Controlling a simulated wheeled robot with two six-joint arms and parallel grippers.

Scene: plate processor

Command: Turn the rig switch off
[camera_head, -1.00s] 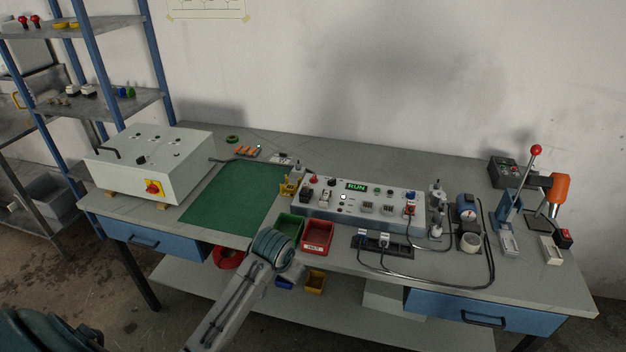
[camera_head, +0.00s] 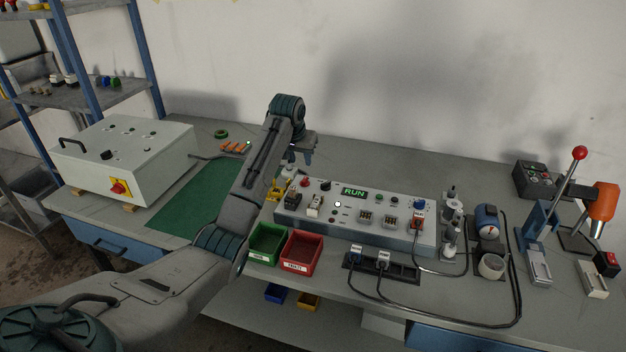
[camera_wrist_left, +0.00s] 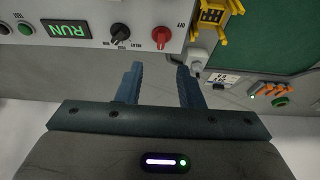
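The rig's light grey control box (camera_head: 395,235) stands on the bench, with a green RUN display (camera_head: 354,192) lit. My left gripper (camera_head: 307,160) is above the bench just behind the box's left end. In the left wrist view its two fingers (camera_wrist_left: 160,75) are apart with nothing between them, close to the panel edge but apart from the knobs. My right gripper is out of view.
A yellow holder (camera_head: 278,189) stands at the box's left end. Green (camera_head: 267,243) and red (camera_head: 301,251) bins sit in front. A white cabinet (camera_head: 135,155) is left, beside a green mat (camera_head: 185,205). A red-knobbed lever press (camera_head: 545,225) is right. Cables cross the bench's right part.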

